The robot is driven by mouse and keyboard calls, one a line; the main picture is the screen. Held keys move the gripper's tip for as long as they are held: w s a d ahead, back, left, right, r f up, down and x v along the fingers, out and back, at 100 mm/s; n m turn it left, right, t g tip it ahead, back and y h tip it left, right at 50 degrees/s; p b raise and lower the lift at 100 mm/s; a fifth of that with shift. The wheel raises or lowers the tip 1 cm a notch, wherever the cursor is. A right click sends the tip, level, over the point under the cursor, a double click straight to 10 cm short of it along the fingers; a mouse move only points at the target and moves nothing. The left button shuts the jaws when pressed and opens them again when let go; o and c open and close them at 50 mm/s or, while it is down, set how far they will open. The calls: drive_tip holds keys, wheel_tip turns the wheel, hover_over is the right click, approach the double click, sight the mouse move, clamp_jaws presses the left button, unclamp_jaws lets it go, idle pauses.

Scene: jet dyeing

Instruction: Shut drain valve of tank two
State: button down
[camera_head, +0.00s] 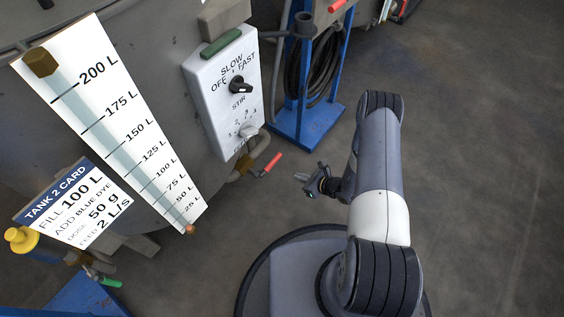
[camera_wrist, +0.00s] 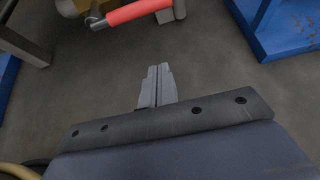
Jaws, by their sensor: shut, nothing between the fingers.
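The tank two card (camera_head: 75,205) and a level scale (camera_head: 120,130) hang on the front of a grey tank (camera_head: 150,45). A brass valve (camera_head: 243,166) with a red lever (camera_head: 271,163) sits on a bent pipe low at the tank's right side. The red lever also shows at the top of the wrist view (camera_wrist: 138,12), lying nearly level there. My gripper (camera_head: 301,177) is shut and empty, to the right of the red lever and apart from it. Its closed fingers (camera_wrist: 158,70) point toward the lever across bare floor. The valve body is partly cut off in the wrist view.
A white stir panel (camera_head: 224,95) with knobs is on the tank above the valve. A blue stand (camera_head: 308,125) with a coiled hose is behind. A green-handled valve (camera_head: 108,282) and a yellow knob (camera_head: 20,239) are at lower left. Floor to the right is clear.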

sight(269, 165)
drive_tip(key=shift+w, duration=0.1)
drive_tip(key=b+x, duration=0.3)
drive_tip(key=x, duration=0.6)
drive_tip(key=shift+w+a+r+b, duration=0.15)
drive_tip(key=shift+a+r, duration=0.1)
drive_tip(key=shift+r, duration=0.35)
drive_tip(key=shift+w+a+r+b, duration=0.1)
drive_tip(key=shift+w+a+r, duration=0.1)
drive_tip(key=shift+r, duration=0.4)
drive_tip(key=shift+w+a+r+b, duration=0.1)
drive_tip(key=shift+a+r, duration=0.15)
drive_tip(key=shift+r, duration=0.35)
